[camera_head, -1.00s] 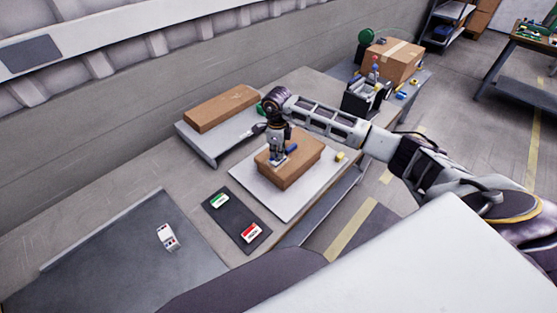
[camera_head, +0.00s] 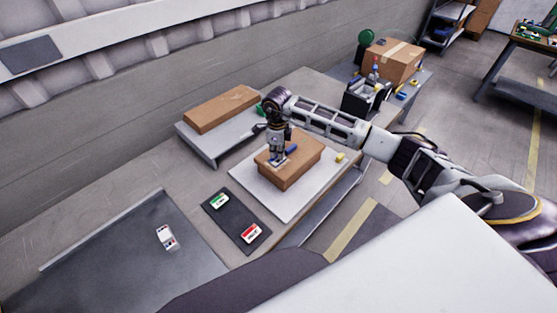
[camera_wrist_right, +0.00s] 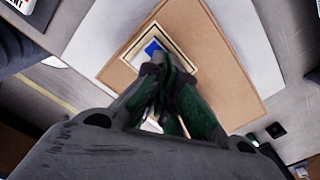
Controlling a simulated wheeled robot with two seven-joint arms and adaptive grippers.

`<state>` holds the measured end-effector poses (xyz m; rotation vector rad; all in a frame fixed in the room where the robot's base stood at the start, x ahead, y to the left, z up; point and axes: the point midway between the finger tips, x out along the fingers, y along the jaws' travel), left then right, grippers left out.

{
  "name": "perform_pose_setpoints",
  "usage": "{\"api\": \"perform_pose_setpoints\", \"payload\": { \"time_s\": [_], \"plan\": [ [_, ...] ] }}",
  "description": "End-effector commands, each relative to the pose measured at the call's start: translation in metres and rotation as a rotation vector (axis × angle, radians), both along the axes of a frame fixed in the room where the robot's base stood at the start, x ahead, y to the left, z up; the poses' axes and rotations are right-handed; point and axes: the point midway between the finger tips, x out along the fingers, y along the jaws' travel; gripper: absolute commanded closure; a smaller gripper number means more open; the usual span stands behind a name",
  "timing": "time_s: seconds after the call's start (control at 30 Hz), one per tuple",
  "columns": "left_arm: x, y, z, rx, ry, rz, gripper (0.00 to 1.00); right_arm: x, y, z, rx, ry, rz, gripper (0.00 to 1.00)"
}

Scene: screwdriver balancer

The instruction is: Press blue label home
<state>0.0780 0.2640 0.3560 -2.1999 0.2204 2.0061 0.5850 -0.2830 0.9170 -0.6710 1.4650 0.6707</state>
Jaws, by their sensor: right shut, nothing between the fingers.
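A brown cardboard box (camera_head: 291,176) lies on a white board (camera_head: 286,208) on the bench. My right gripper (camera_head: 277,164) points down with its fingertips at the top of this box. In the right wrist view the gripper (camera_wrist_right: 160,62) is shut with nothing held, over a dark-outlined square on the box top (camera_wrist_right: 205,45). A label with a blue patch (camera_wrist_right: 152,47) lies inside that outline, partly hidden by the fingers. I cannot tell whether the fingers touch it. Blue (camera_head: 292,148) also shows beside the fingers in the head view. My left gripper is not in view.
A black tray (camera_head: 234,216) holds a green label (camera_head: 219,201) and a red label (camera_head: 251,233). A white device (camera_head: 166,237) lies on a grey mat (camera_head: 120,255). Another flat box (camera_head: 222,108) is behind. A small yellow object (camera_head: 339,157) is on the board.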

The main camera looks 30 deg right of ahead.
Motion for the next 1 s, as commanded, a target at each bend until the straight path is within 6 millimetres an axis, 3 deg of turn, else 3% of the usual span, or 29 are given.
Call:
{"api": "perform_pose_setpoints", "payload": {
  "time_s": [1.0],
  "plan": [
    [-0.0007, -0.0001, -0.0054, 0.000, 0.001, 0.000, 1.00, 0.0001, -0.0001, -0.0068, 0.000, 0.000, 0.000, 1.00]
  ]
}}
